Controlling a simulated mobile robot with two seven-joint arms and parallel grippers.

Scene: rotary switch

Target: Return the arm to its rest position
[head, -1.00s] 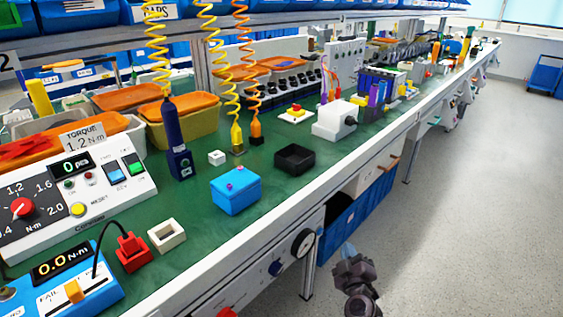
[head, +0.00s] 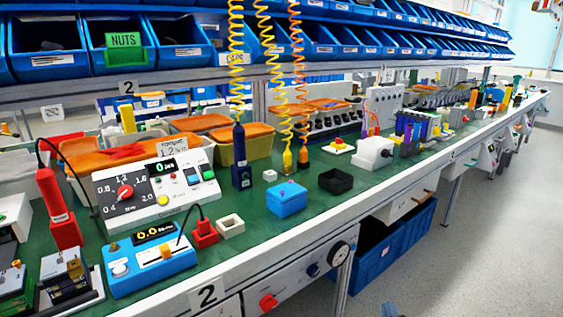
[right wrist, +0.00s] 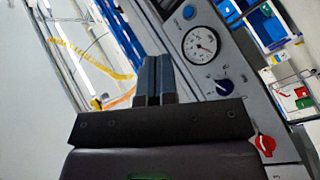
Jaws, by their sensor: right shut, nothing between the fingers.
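My right gripper shows in the right wrist view (right wrist: 153,80), its two dark fingers shut together with nothing between them. In the head view only a small bluish tip of it (head: 388,310) shows at the bottom edge, over the floor and apart from the bench. My left gripper is out of view.
The green bench top holds a torque controller (head: 155,189), a blue meter box (head: 150,259), a blue box (head: 287,199) and a black tray (head: 336,181). Coiled cords hang above. Blue crates (head: 375,268) stand under the bench. The grey floor (head: 480,240) at right is clear.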

